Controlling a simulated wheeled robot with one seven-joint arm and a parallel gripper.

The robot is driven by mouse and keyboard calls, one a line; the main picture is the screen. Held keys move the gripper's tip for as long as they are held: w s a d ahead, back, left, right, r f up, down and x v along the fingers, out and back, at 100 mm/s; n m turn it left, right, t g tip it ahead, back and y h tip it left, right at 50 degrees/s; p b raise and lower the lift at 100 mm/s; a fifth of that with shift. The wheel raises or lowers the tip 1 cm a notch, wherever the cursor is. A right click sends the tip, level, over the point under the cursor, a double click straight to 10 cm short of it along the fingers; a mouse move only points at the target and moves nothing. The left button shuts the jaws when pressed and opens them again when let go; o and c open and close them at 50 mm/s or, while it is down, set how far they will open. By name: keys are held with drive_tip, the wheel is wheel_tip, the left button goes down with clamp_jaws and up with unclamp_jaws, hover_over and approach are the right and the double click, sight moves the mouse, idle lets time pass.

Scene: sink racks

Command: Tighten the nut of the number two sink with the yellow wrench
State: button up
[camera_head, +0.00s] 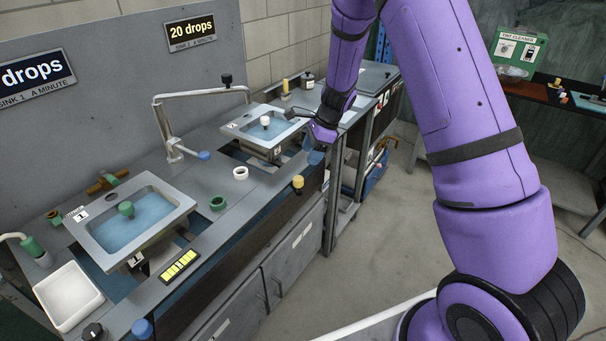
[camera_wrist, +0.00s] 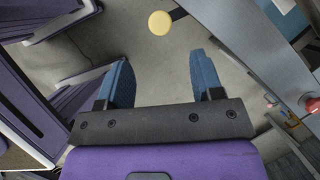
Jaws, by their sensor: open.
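The number two sink (camera_head: 247,137) is a grey basin of blue water with a white plug (camera_head: 265,121) in the middle. A small number tag (camera_head: 277,151) is on its front edge. My gripper (camera_head: 305,136) is at the right of this sink, by the counter's front edge. Its two blue fingers also show in the wrist view (camera_wrist: 162,76), spread apart with only floor between them. I cannot make out the yellow wrench or the sink's nut in either view. My arm covers part of the area right of the sink.
A yellow-topped knob (camera_head: 298,182) stands at the counter's front edge; a yellow disc (camera_wrist: 160,22) shows ahead of the fingers. A white ring (camera_head: 240,173) and green ring (camera_head: 217,203) lie between the sinks. Sink 1 (camera_head: 100,228) is at left. The floor (camera_head: 375,240) is open at right.

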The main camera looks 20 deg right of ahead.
sight(299, 178)
drive_tip(key=x, duration=1)
drive_tip(key=shift+f, duration=0.35)
drive_tip(key=shift+c, duration=0.2)
